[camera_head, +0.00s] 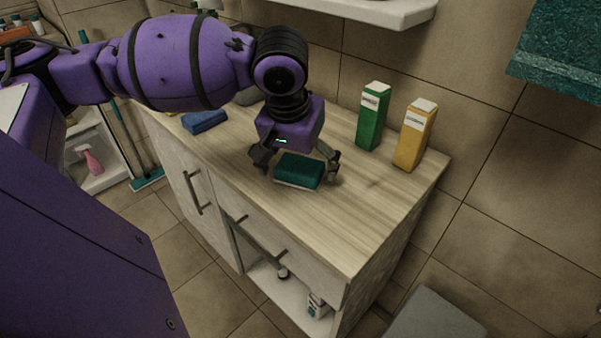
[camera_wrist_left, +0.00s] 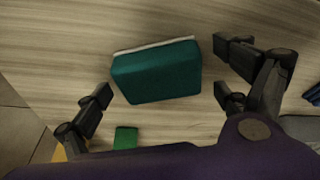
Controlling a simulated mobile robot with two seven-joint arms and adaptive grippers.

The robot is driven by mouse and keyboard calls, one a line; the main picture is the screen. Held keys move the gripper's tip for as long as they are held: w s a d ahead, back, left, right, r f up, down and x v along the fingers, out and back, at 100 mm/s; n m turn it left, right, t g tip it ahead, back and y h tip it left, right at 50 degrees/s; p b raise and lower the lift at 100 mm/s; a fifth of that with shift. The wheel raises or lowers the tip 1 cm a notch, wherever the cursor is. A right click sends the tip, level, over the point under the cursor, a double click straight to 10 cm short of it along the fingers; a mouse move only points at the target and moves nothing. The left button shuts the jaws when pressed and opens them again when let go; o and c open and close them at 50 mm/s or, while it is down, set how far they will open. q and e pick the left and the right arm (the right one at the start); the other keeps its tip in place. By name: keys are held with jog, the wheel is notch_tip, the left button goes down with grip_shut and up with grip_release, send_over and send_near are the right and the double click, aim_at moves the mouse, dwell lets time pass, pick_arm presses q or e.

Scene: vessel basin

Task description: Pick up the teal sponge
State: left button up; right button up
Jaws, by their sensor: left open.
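My left gripper (camera_head: 298,166) is open above the counter, with one finger to each side of the sponge. In the left wrist view the sponge (camera_wrist_left: 157,72) lies between the spread fingers of the gripper (camera_wrist_left: 165,97), with a gap to each side. I cannot tell whether the fingertips are level with it. My right gripper is in neither view.
A green carton (camera_head: 372,118) and a yellow carton (camera_head: 415,136) stand upright at the right back of the counter (camera_head: 350,215). A blue cloth or sponge (camera_head: 204,121) lies left of my gripper. A white basin edge (camera_head: 370,12) hangs above. The counter's front right is clear.

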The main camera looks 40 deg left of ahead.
pick_arm(q)
jog(key=shift+f, duration=0.1)
jog(key=c, duration=1)
